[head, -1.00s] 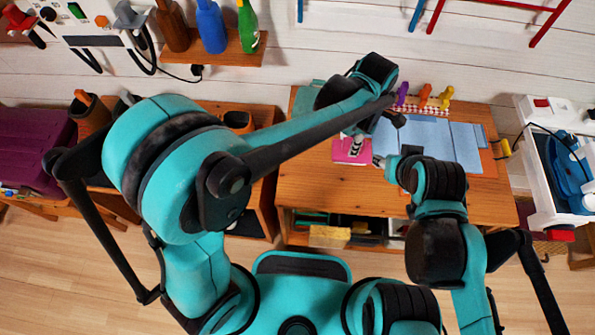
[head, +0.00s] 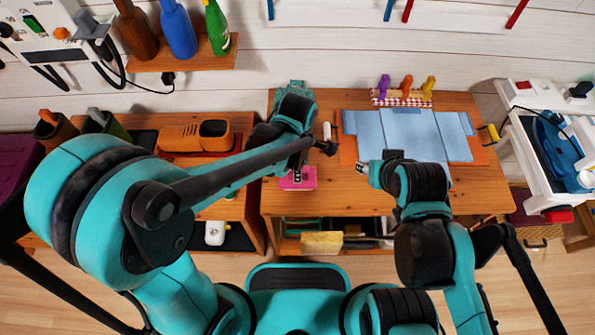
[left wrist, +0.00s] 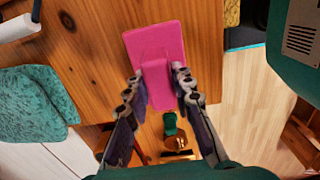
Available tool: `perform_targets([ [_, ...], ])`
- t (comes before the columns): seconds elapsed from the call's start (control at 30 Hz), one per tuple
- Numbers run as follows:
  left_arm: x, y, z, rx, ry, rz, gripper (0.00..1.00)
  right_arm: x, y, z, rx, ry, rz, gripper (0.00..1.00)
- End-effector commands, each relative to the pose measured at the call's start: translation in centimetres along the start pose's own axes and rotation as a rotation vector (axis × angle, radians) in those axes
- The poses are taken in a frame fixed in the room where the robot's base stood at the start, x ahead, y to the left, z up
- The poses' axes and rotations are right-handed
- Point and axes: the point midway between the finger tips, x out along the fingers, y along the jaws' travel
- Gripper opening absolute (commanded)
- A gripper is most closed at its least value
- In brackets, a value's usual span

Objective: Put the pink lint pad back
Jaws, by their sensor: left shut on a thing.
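The pink lint pad (head: 297,180) is at the front left part of the wooden table in the head view, partly hidden by my left arm. In the left wrist view the flat pink pad (left wrist: 155,40) has a raised pink grip between the fingers. My left gripper (left wrist: 158,82) is shut on that grip. I cannot tell whether the pad touches the table or is held just above it. My right gripper (head: 362,168) is over the blue cloth's lower left side, apart from the pad; its finger opening is too small to judge.
A folded blue garment (head: 405,135) lies on an orange board on the table (head: 470,200). A white roller (head: 327,131) and a teal item (head: 290,88) are at the table's left. Pegs (head: 406,86) stand at the back. A low cabinet with an orange-brown device (head: 195,136) stands left.

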Motion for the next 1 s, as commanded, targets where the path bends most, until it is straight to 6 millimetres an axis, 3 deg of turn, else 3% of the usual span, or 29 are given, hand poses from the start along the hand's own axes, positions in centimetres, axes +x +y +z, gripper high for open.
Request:
perform_targets([
  [0.3, 0.3, 0.0, 0.0, 0.000, 0.000, 0.000, 0.00, 0.2, 0.0, 0.1, 0.000, 0.000, 0.000, 0.40],
  [0.33, 0.2, 0.0, 0.0, 0.000, 0.000, 0.000, 0.31, 0.1, 0.0, 0.1, 0.000, 0.000, 0.000, 0.40],
  [0.4, 0.1, 0.0, 0.0, 0.000, 0.000, 0.000, 0.44, 0.1, 0.0, 0.0, 0.000, 0.000, 0.000, 0.40],
  [0.77, -0.4, 0.0, 0.0, 0.000, 0.000, 0.000, 0.44, -0.3, 0.0, -0.2, 0.000, 0.000, 0.000, 0.40],
  [1.0, -4.9, 0.0, 0.0, 0.000, 0.000, 0.000, 0.44, -1.9, 0.0, -1.4, 0.000, 0.000, 0.000, 0.40],
])
